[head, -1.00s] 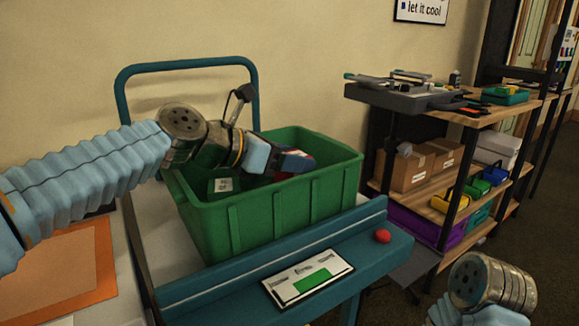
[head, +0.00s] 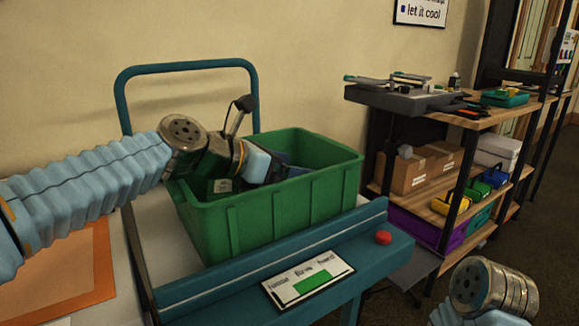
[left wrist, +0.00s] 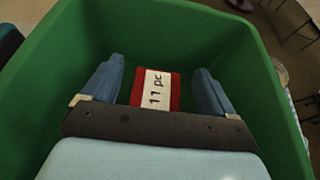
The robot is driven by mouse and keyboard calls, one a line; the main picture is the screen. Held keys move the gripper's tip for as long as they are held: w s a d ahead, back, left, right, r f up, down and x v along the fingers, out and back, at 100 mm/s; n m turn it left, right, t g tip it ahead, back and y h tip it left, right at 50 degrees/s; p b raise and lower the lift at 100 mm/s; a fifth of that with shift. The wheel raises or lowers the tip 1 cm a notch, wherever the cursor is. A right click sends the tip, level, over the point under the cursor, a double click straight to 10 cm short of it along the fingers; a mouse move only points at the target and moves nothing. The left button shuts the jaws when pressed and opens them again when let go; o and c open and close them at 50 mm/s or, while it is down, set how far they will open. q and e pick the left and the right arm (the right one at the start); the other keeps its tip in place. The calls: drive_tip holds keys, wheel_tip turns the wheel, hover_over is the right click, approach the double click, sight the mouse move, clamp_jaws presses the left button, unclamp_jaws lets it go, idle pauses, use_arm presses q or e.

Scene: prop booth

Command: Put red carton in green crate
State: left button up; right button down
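The green crate (head: 275,209) stands on a trolley in the head view. Its green walls surround my gripper in the left wrist view (left wrist: 262,95). My left gripper (head: 289,169) reaches down into the crate from the left. In the left wrist view its two blue fingers (left wrist: 159,68) are spread apart. The red carton (left wrist: 137,87), with a white "11 pc" label, shows between and beyond them, with a gap on each side. The crate wall and my gripper hide the carton in the head view. My right wrist shows at the bottom right; its fingers are out of frame.
The trolley (head: 190,290) has a blue push handle (head: 188,64) behind the crate and a red button (head: 383,237) at its front right. An orange mat (head: 75,265) lies at left. A shelf unit (head: 480,125) with boxes and bins stands at right.

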use_arm(q)
drive_tip(key=shift+r, duration=0.15)
drive_tip(key=v, duration=0.8)
drive_tip(key=p+v, duration=0.1)
drive_tip(key=v, duration=0.3)
drive_tip(key=shift+r, duration=0.45)
